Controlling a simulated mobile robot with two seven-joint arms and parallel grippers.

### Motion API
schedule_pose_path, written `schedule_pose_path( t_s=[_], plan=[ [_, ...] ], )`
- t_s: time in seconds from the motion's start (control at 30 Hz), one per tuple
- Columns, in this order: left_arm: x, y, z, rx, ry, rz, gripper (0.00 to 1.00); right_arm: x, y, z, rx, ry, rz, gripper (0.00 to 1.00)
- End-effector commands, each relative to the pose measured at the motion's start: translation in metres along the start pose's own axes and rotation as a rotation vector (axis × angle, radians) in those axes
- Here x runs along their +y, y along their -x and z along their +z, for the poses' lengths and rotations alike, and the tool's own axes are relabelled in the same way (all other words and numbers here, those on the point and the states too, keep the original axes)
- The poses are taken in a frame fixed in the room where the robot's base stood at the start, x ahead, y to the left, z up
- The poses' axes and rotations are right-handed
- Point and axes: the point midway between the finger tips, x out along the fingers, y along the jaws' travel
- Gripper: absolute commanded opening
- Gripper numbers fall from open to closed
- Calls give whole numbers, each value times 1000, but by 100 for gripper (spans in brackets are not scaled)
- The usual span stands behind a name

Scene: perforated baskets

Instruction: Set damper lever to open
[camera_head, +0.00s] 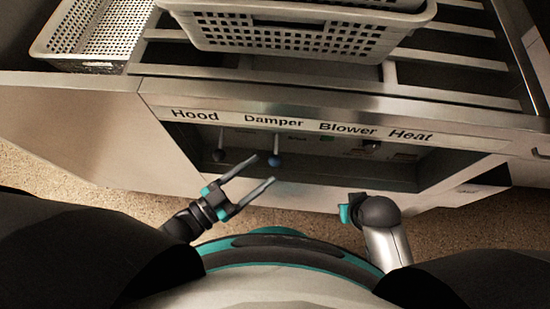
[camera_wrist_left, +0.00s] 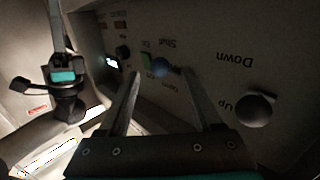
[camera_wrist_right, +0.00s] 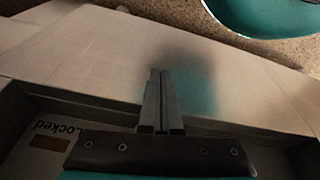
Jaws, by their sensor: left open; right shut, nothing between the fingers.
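The damper lever (camera_head: 275,160) has a blue ball knob and sits under the "Damper" label on the recessed panel. My left gripper (camera_head: 265,170) is open, with its fingertips close to the knob. In the left wrist view the blue knob (camera_wrist_left: 161,67) lies between the two fingertips (camera_wrist_left: 161,76); contact cannot be told. Labels reading "Shut" and apparently "Open" flank it. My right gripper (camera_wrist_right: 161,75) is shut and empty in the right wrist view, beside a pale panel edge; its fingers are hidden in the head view.
The hood lever (camera_head: 219,155) with a dark ball knob stands left of the damper lever. Its ball is close to one left finger in the left wrist view (camera_wrist_left: 256,110). A dark blower knob (camera_head: 372,146) is to the right. Perforated baskets (camera_head: 290,38) stand on the rack above.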

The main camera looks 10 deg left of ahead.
Motion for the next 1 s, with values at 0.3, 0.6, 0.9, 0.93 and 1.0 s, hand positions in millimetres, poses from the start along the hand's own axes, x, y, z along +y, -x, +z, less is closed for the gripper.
schedule_pose_path(
  t_s=[0.3,0.6,0.9,0.93,1.0],
  plan=[
    [0,-48,1,1,-1,0,66,1,15,-14,31,-1,2,0],
    [0,-54,0,-1,0,0,66,1,19,-16,34,-2,2,0],
    [0,-54,0,-1,0,0,42,1,19,-16,35,-2,2,0],
    [0,-54,0,-1,0,0,39,1,19,-16,35,-2,2,0],
    [0,-54,0,-1,0,0,31,1,19,-16,35,-2,2,0]
  ],
)
